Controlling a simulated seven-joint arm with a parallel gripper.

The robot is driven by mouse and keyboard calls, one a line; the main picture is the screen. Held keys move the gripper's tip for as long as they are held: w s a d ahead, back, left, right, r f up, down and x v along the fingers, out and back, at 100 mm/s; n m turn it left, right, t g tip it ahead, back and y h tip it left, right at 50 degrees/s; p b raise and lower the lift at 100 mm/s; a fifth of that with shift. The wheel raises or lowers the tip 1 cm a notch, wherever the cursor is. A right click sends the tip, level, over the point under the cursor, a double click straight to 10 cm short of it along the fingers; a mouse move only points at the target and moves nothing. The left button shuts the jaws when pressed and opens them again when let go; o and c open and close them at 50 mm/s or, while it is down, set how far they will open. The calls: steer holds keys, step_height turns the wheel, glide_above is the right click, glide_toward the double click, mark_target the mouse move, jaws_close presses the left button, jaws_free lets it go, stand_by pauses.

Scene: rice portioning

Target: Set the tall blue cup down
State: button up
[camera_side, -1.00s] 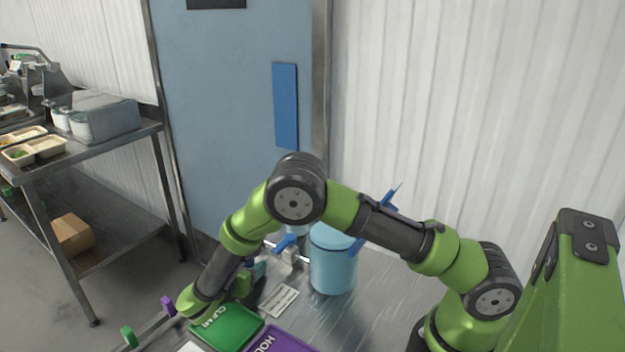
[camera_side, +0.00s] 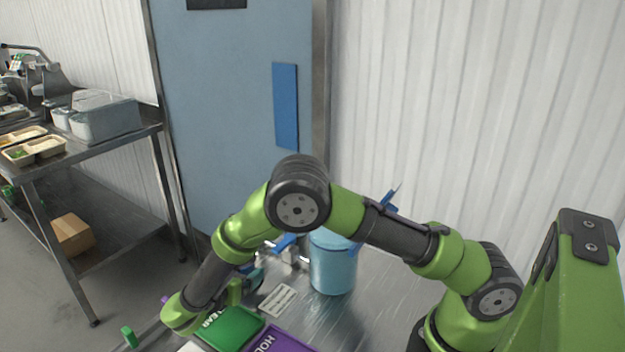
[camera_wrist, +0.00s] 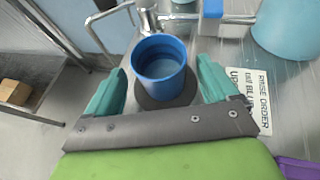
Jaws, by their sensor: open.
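The tall blue cup (camera_wrist: 159,76) stands upright on a dark round pad (camera_wrist: 180,99) in the wrist view. Its open rim faces the camera and it looks empty inside. My gripper (camera_wrist: 160,84) is open, with one teal finger on each side of the cup. Gaps show between the fingers and the cup wall. In the side view my arm hides the cup and most of the gripper.
A light blue bin (camera_side: 332,263) stands on the steel table. A printed card (camera_side: 278,301) lies beside it. A green tray (camera_side: 232,328) and a purple tray (camera_side: 281,341) lie at the front. A metal tap-like fitting (camera_wrist: 148,20) is just behind the cup.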

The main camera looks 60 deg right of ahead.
steer(key=v, duration=0.8)
steer(key=x, duration=1.2)
steer(key=shift+s, duration=0.1)
steer(key=shift+r, duration=1.65)
